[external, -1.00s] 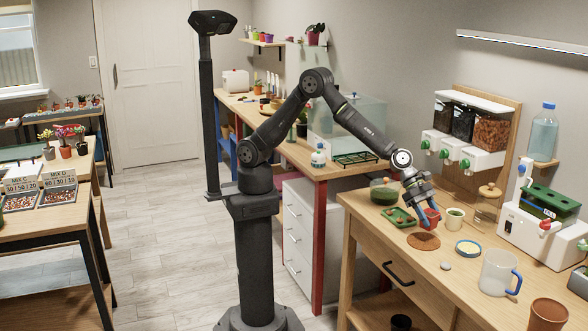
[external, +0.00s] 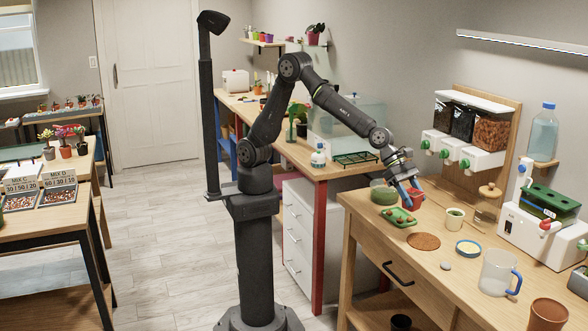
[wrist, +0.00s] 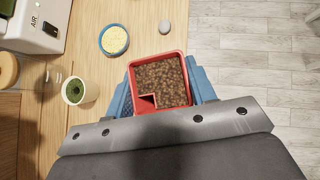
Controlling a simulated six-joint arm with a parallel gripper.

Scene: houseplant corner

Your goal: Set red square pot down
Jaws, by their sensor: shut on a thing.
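The red square pot (external: 414,198) is held in my gripper (external: 411,194), up in the air above the right-hand wooden bench. In the wrist view the pot (wrist: 134,82) is seen from above, between the blue fingers of my gripper (wrist: 160,88). It is filled with brown pellets, with a small red square at one inner corner. The jaws are shut on it. A round brown mat (external: 423,241) lies bare on the bench, lower and nearer the front than the pot. The pot's underside is hidden.
A green tray (external: 399,221) with small brown pots lies left of the mat. A white cup (external: 454,219), a blue-rimmed dish (external: 468,248), a grey stone (external: 446,265) and a clear jug (external: 497,273) stand to the right. A green-filled jar (external: 384,193) is behind the tray.

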